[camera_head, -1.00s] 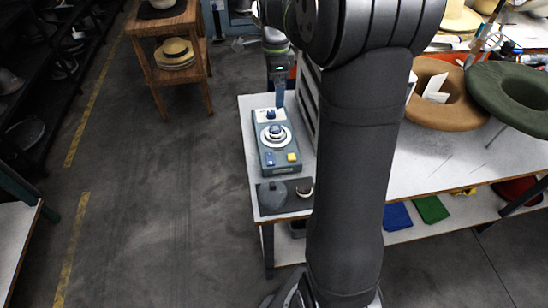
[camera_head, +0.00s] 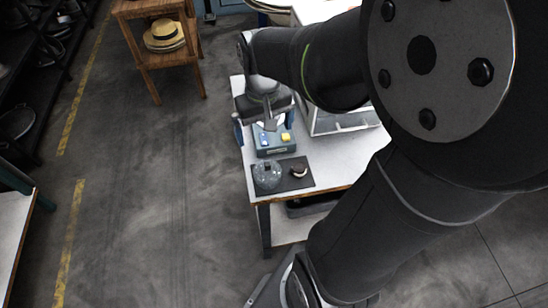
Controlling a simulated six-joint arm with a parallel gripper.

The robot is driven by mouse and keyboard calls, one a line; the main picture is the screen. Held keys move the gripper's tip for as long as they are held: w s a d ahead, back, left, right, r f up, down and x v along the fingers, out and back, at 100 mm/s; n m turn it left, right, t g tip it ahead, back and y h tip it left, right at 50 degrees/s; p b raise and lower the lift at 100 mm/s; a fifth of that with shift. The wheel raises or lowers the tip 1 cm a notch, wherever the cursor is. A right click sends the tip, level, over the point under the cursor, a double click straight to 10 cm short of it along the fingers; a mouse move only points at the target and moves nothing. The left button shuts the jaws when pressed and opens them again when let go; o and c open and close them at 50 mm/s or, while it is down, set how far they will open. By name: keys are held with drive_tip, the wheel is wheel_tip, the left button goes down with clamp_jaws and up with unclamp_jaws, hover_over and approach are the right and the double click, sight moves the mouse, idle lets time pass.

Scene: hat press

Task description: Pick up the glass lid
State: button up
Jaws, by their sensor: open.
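The glass lid (camera_head: 267,176) is a clear dome on the left half of a dark mat (camera_head: 308,181) at the near end of the white table. My gripper (camera_head: 264,125) is in the camera_head view just beyond the mat, above the blue-grey device. Its blue fingers are spread wide with nothing seen between them. The gripper is apart from the lid in the picture. My arm covers much of the right side of the view.
A small dark round thing with a pale band (camera_head: 299,171) sits on the mat right of the lid. The blue-grey device (camera_head: 275,149) with blue and yellow buttons is just behind. A wooden stand (camera_head: 150,70) with straw hats is far left. The floor left of the table is clear.

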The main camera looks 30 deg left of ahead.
drive_tip(key=n, duration=0.1)
approach(267, 171)
drive_tip(key=f, duration=0.6)
drive_tip(key=shift+w+a, duration=0.3)
drive_tip(key=shift+w, duration=0.05)
drive_tip(key=shift+w+f, duration=0.15)
drive_tip(key=shift+f, duration=2.85)
drive_tip(key=c, duration=1.1)
